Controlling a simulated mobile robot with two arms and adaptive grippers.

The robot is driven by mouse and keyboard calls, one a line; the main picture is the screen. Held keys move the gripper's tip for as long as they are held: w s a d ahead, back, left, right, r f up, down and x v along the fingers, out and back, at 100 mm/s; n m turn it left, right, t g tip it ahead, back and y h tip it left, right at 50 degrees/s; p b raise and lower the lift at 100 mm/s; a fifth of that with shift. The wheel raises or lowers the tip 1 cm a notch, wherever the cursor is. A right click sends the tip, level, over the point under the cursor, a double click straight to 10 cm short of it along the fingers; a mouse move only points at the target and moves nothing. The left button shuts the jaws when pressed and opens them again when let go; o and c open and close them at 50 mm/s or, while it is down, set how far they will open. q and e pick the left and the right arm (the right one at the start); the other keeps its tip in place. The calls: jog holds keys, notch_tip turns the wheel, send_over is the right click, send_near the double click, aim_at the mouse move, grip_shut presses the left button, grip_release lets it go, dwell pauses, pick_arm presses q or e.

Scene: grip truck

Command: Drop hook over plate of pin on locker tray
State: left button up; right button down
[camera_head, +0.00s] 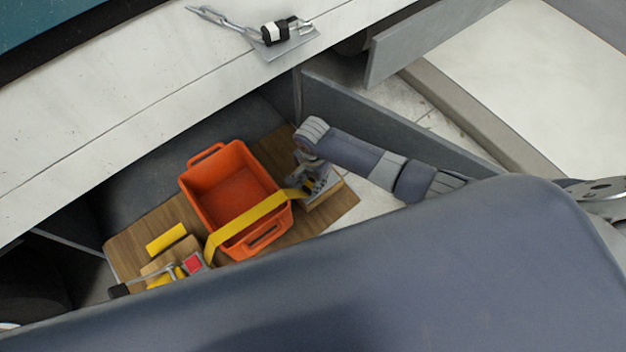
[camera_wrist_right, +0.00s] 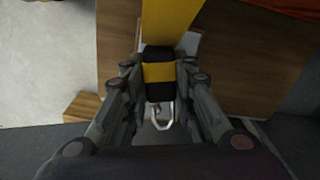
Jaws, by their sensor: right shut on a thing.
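A yellow strap (camera_head: 245,220) runs across the orange crate (camera_head: 228,172), from a ratchet with a red part (camera_head: 192,263) at left to my right gripper (camera_head: 314,184). In the right wrist view my right gripper (camera_wrist_right: 160,77) is shut on the black strap end with a yellow band (camera_wrist_right: 158,73). A metal wire hook (camera_wrist_right: 158,119) sticks out of that end, between the fingers. The wooden locker tray (camera_head: 125,248) carries the crate. A pale grey plate (camera_wrist_right: 190,43) shows partly beside the strap; I cannot make out its pin. My left gripper is not in view.
A yellow block (camera_head: 166,238) lies near the ratchet. Grey locker walls (camera_head: 400,130) flank the tray. A chain with a black and white latch (camera_head: 275,33) sits on the white truck side above. Pale floor (camera_wrist_right: 45,60) shows left in the wrist view.

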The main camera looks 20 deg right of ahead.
aim_at(313, 181)
jog(key=shift+s+f, duration=0.25)
jog(key=shift+f, duration=0.3)
jog(key=shift+w+d, duration=0.1)
jog(key=shift+w, duration=0.1)
jog(key=shift+w, duration=0.15)
jog(key=c, duration=1.4)
grip_release()
jog(key=shift+c, duration=0.2)
jog(key=shift+o, duration=1)
jog(key=shift+f, duration=0.1)
notch_tip(313, 181, up, 12)
